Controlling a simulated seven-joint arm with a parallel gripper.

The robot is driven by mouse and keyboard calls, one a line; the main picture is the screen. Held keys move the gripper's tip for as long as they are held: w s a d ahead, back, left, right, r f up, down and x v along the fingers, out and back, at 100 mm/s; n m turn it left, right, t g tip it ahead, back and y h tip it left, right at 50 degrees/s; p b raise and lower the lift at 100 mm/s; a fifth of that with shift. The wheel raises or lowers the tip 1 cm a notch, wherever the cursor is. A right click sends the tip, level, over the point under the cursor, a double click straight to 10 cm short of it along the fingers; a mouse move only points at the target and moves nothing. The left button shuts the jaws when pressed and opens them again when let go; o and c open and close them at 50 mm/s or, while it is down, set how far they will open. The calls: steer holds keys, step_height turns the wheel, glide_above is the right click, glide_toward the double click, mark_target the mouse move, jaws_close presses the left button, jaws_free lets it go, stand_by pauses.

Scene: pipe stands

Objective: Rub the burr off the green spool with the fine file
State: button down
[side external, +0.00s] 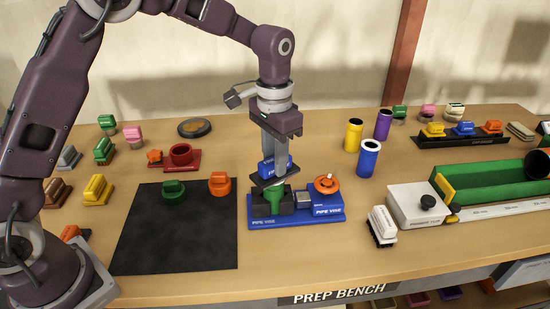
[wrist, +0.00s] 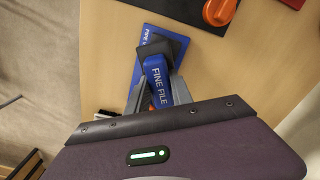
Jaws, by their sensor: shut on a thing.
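My gripper (side external: 274,160) is shut on the fine file, a blue-handled block (side external: 267,169) with a dark flat pad under it. In the wrist view my gripper (wrist: 156,95) grips the handle lettered FINE FILE (wrist: 157,78). The green spool (side external: 274,201) stands upright in the dark jaws of the blue pipe vise (side external: 290,218). The file's pad is right above the spool's top; I cannot tell whether they touch. The spool is hidden in the wrist view, where only part of the vise (wrist: 145,40) shows. No burr can be made out.
An orange knob (side external: 326,184) is on the vise's right end. A black mat (side external: 180,240) lies left of it, with green and orange blocks at its far edge. Yellow, purple and blue tubes (side external: 368,160) stand behind right. A white brush (side external: 382,226) lies right.

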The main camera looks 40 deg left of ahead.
steer(key=shift+s+a, duration=0.15)
steer(key=shift+s, duration=0.5)
steer(key=shift+w+d, duration=0.25)
steer(key=shift+w, duration=0.7)
steer(key=shift+s+a+f, duration=0.1)
steer(key=shift+s+a, duration=0.05)
steer(key=shift+s, duration=0.4)
steer(key=shift+s+a+f, duration=0.1)
steer(key=shift+s+a, duration=0.05)
steer(key=shift+s, duration=0.35)
steer(key=shift+w+d+r, duration=0.1)
steer(key=shift+w+d, duration=0.05)
steer(key=shift+w, duration=0.35)
steer(key=shift+w+d+r, duration=0.1)
steer(key=shift+w+d, duration=0.05)
steer(key=shift+w, duration=0.3)
steer(key=shift+s+a, duration=0.3)
steer(key=shift+s, duration=0.6)
steer(key=shift+w+d, duration=0.2)
steer(key=shift+w, duration=0.35)
steer(key=shift+w+d, duration=0.15)
steer(key=shift+w, duration=0.35)
steer(key=shift+s+a, duration=0.2)
steer(key=shift+s, duration=0.4)
steer(key=shift+s+a, duration=0.15)
steer(key=shift+s, duration=0.4)
